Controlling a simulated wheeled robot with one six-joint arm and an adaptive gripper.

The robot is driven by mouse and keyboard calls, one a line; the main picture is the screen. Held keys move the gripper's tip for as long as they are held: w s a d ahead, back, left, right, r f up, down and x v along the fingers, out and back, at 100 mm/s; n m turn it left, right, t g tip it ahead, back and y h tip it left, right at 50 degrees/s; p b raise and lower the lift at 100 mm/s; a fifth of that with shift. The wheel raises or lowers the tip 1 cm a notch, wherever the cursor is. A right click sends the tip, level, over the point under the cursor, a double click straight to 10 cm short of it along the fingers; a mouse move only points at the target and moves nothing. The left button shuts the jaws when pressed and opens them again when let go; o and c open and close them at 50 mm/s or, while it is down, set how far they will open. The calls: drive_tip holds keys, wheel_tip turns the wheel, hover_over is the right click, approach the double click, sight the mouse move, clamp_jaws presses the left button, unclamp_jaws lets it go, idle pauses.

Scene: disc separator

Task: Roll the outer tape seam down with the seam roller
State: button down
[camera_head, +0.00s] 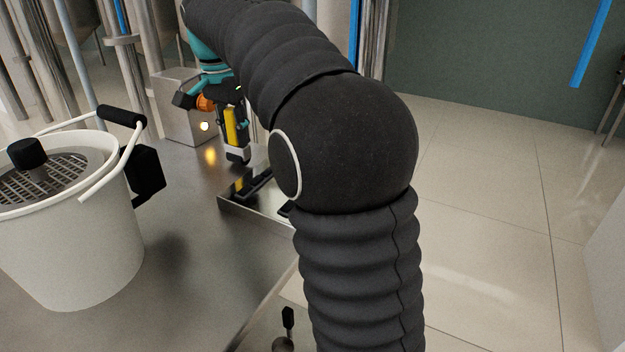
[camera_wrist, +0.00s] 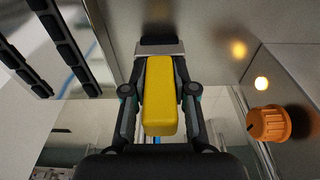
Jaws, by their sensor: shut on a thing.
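My gripper (camera_head: 234,112) is shut on a yellow-handled tool, which I take to be the seam roller (camera_head: 231,130). In the wrist view, my gripper (camera_wrist: 160,98) has its fingers on both sides of the roller's yellow handle (camera_wrist: 159,105). A grey and dark end piece lies beyond the handle. In the head view the tool hangs roughly upright, its lower end near the edge of a shallow steel tray (camera_head: 262,205). I cannot tell whether it touches anything. I cannot make out the outer tape seam in either view.
Dark pieces lie in the tray. A steel box (camera_head: 185,128) with a lit lamp and an orange knob (camera_wrist: 268,124) stands close to my gripper. A white bucket (camera_head: 80,250) with a grated top and raised handle stands at left. Bare steel table lies between bucket and tray.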

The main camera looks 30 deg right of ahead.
sight(231, 108)
drive_tip(key=shift+r+p, duration=1.05)
drive_tip(key=shift+r, duration=1.75)
drive_tip(key=shift+s+a, duration=0.1)
